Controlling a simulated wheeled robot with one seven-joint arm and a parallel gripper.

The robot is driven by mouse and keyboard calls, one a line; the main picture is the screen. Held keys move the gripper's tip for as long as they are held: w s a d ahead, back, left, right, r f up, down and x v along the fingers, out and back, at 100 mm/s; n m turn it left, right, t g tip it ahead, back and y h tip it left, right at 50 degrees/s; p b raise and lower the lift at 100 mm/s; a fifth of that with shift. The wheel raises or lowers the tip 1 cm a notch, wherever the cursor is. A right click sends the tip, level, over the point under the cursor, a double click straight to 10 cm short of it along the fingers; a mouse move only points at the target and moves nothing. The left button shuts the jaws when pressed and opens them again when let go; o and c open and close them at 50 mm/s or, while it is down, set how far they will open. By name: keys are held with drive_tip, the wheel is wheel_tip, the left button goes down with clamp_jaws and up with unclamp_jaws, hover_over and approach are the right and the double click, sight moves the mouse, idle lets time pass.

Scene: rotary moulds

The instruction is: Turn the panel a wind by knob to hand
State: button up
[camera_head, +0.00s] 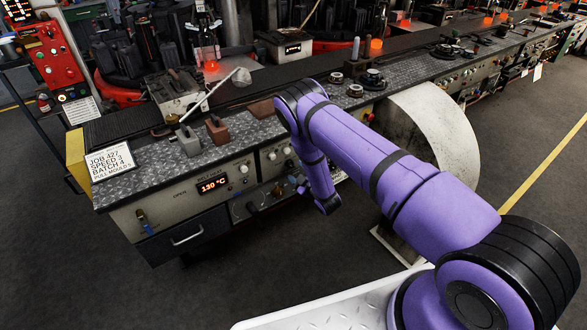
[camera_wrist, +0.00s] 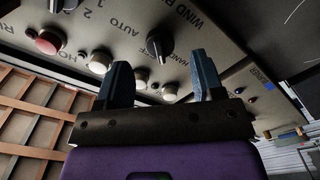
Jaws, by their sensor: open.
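A black rotary knob (camera_wrist: 160,42) sits on the grey panel (camera_wrist: 220,45) in the wrist view. The lettering "WIND" and what looks like "BY" lie above right of it, AUTO to its left and HAND at its lower right. The exact direction of its pointer is unclear. My gripper (camera_wrist: 160,78) is open, its two blue-grey fingers spread on either side below the knob in the picture, with nothing between them. In the head view my gripper (camera_head: 297,187) is close to the bench's front panel (camera_head: 236,167), and my arm hides much of that area.
A red button (camera_wrist: 48,42), white buttons (camera_wrist: 100,62) and another black knob (camera_wrist: 65,4) lie near the knob in the wrist view. In the head view a drawer handle (camera_head: 187,236) projects at left, and a big pale drum (camera_head: 435,125) stands at right. Open floor lies in front.

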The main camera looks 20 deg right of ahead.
drive_tip(key=v, duration=0.7)
idle(0.3)
drive_tip(key=w+d+r+m+g+h, duration=0.1)
drive_tip(key=w+r+m+h, duration=0.3)
drive_tip(key=r, duration=0.7)
drive_tip(key=w+d+r+m+g, duration=0.1)
drive_tip(key=w+r, duration=0.4)
drive_tip(key=r, duration=0.5)
drive_tip(key=s+d+r+m+g+h, duration=0.1)
drive_tip(key=s+r+m+g, duration=0.15)
drive_tip(key=r, duration=0.75)
drive_tip(key=s+r+m+g+h, duration=0.1)
drive_tip(key=s+r, duration=0.2)
drive_tip(key=r, duration=0.7)
drive_tip(key=s+d+r+m+g, duration=0.1)
drive_tip(key=s+r+g, duration=0.1)
drive_tip(key=s+r, duration=0.6)
drive_tip(key=s+r+m+g, duration=0.15)
drive_tip(key=s+r, duration=0.35)
drive_tip(key=s, duration=0.5)
drive_tip(key=s+r+m+g, duration=0.1)
drive_tip(key=s, duration=1.1)
drive_tip(key=s+r+g, duration=0.2)
drive_tip(key=s, duration=0.9)
drive_tip(key=shift+s+a+r+m, duration=0.2)
drive_tip(key=shift+s+r+m, duration=0.1)
drive_tip(key=shift+s+m, duration=0.1)
